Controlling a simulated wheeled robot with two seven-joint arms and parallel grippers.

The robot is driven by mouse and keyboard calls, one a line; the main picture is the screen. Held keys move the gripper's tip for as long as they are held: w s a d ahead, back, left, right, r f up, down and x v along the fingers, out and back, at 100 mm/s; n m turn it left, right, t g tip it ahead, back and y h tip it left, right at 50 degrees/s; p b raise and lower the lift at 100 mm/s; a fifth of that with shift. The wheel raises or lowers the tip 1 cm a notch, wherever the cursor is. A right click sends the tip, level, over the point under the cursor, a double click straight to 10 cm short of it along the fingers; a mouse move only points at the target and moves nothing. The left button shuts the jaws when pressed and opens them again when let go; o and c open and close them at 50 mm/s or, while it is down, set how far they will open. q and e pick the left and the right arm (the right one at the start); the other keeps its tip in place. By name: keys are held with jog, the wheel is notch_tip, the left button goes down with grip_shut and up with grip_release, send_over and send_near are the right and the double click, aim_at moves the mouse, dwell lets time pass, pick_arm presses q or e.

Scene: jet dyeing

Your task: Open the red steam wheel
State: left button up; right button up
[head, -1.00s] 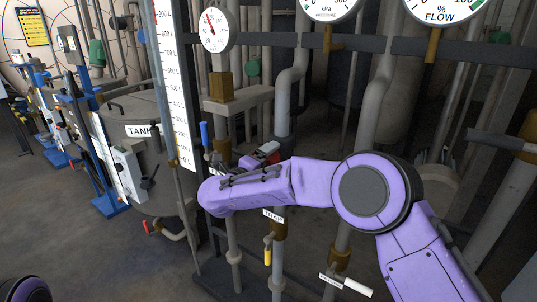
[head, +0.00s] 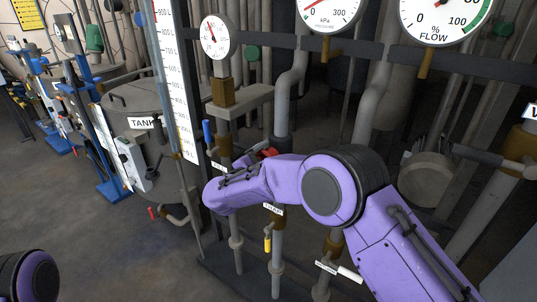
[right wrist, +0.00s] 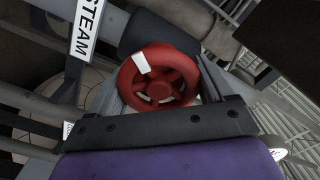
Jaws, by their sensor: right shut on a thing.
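The red steam wheel (right wrist: 160,91) fills the middle of the right wrist view, a spoked handwheel with a white mark at the upper left of its rim. A STEAM label (right wrist: 86,28) shows beside it at the upper left. My right gripper (right wrist: 158,76) is shut on the wheel, with a grey finger on either side of the rim. In the head view, a bit of the red wheel (head: 269,152) shows just past my right forearm. The forearm hides most of the wheel and gripper there. My left gripper is out of view.
Vertical pipes with gauges, including a kPa dial (head: 331,10) and a FLOW dial (head: 440,14), stand around my right arm. The grey tank (head: 150,110) and its level scale (head: 174,80) are to the left. Open floor lies at lower left.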

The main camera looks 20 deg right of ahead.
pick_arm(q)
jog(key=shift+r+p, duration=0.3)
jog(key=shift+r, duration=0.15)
pick_arm(e)
jog(key=shift+n, duration=0.6)
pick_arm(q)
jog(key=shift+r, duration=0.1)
pick_arm(e)
jog(key=o, duration=0.9)
jog(key=shift+a, duration=0.1)
